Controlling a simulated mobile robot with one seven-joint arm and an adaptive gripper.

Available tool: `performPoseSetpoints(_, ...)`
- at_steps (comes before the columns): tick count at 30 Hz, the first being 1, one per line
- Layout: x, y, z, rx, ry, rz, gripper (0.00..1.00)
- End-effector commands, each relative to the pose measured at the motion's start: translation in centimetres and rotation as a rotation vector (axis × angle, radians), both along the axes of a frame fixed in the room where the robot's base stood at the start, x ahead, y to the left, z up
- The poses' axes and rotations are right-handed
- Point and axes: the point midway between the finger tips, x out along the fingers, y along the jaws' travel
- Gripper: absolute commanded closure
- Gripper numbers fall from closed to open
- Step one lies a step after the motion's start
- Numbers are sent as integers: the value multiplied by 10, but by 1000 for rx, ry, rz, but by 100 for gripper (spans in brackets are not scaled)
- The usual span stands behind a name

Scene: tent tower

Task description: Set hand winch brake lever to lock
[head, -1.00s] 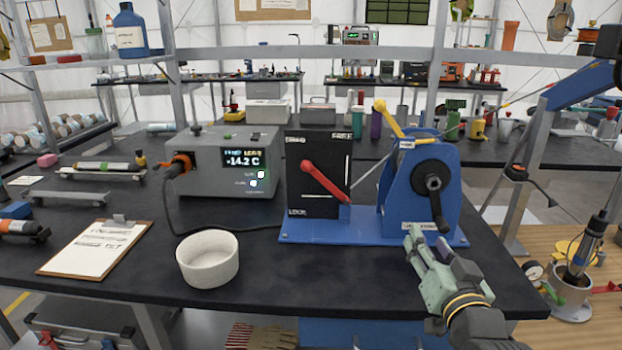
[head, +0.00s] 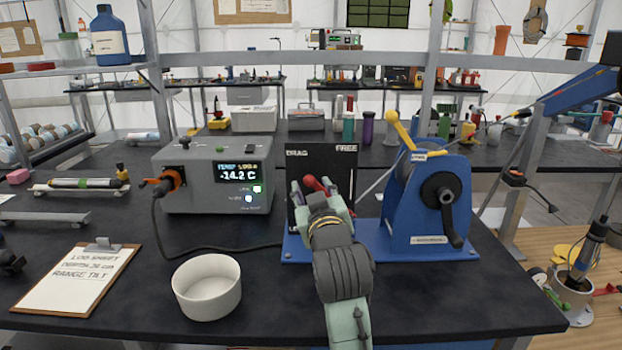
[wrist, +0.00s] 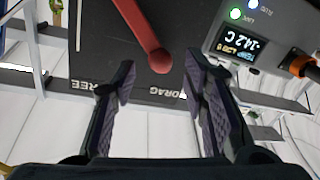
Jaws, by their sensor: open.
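The hand winch has a blue drum housing (head: 425,205) with a black crank (head: 446,207), on a blue base plate. Left of it stands a black upright panel (head: 330,160) marked DRAG at top left and FREE at top right; my gripper hides its lower part. The red brake lever (head: 313,184) shows between my fingers, its round end near DRAG. In the wrist view, which is upside down, the lever (wrist: 143,32) ends between and just beyond my fingertips. My gripper (head: 318,188) is open in front of the panel (wrist: 95,55); neither finger visibly touches the lever (wrist: 158,60).
A grey temperature box (head: 215,180) stands close left of the panel, its cable running along the bench (head: 130,275). A white bowl (head: 207,288) and a clipboard (head: 75,278) lie at the front left. A yellow lever (head: 402,132) rises from the winch top.

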Motion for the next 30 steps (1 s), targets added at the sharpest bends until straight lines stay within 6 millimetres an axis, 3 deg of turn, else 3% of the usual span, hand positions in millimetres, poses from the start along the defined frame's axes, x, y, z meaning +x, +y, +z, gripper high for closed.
performPoseSetpoints(6, 23, 4, 1, 1, 1, 1, 60)
performPoseSetpoints(16, 26, 4, 0, 1, 0, 1, 60)
performPoseSetpoints(30, 26, 4, 0, 1, 0, 1, 90)
